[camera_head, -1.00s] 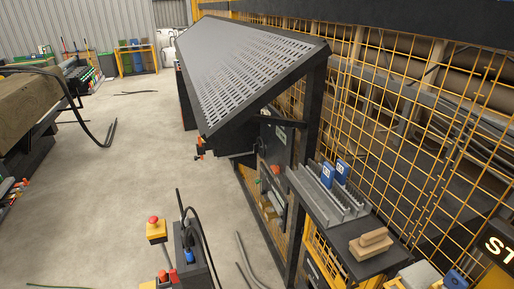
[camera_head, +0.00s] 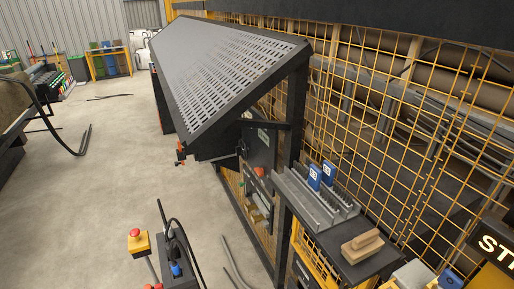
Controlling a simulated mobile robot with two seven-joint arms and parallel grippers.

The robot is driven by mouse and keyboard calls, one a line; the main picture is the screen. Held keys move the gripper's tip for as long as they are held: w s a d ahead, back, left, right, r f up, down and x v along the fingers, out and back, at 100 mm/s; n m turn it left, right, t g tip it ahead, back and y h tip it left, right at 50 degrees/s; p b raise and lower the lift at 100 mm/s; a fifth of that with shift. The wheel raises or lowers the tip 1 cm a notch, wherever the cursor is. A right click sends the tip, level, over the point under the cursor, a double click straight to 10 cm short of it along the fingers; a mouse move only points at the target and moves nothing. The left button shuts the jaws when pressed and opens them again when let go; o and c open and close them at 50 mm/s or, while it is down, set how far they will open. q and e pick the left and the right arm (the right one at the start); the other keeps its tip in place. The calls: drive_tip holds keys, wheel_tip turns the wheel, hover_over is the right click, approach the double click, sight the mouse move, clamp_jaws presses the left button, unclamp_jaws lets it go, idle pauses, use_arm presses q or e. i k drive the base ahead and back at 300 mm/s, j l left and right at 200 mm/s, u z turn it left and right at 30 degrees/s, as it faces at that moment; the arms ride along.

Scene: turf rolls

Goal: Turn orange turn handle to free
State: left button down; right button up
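A small orange handle-like part (camera_head: 181,150) hangs at the near lower left corner of the long perforated table (camera_head: 225,70). It is small, and I cannot tell whether it is the turn handle or how it is set. A small orange-red spot (camera_head: 260,171) also shows on the dark panel (camera_head: 259,148) under the table's near end; its shape is unclear. Neither of my grippers is in view.
A yellow box with a red button (camera_head: 135,240) and a dark post with cables (camera_head: 176,262) stand at the front. A shelf (camera_head: 335,237) holds blue tags (camera_head: 315,176) and a wooden block (camera_head: 361,246). Yellow mesh fence (camera_head: 400,150) lines the right. Concrete floor (camera_head: 90,200) is open at left.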

sight(259, 172)
drive_tip(key=i+j+z, duration=0.15)
drive_tip(key=i+j, duration=0.35)
drive_tip(key=i+j+z, duration=0.15)
drive_tip(key=i+j, duration=0.3)
drive_tip(key=j, duration=0.25)
drive_tip(key=i+j+z, duration=0.15)
drive_tip(key=i+j, duration=0.25)
drive_tip(key=j, duration=0.3)
drive_tip(key=i+j+z, duration=0.1)
drive_tip(key=i+j, duration=0.3)
drive_tip(key=j, duration=0.35)
drive_tip(key=i+j+z, duration=0.15)
drive_tip(key=i+j, duration=0.2)
drive_tip(key=j, duration=0.4)
drive_tip(key=i+j+z, duration=0.15)
drive_tip(key=i+j, duration=0.15)
drive_tip(key=j, duration=0.5)
drive_tip(key=i+j+z, duration=0.15)
drive_tip(key=i+j, duration=0.15)
drive_tip(key=j, duration=0.55)
drive_tip(key=i+j+z, duration=0.15)
drive_tip(key=j, duration=0.7)
drive_tip(key=i, duration=0.05)
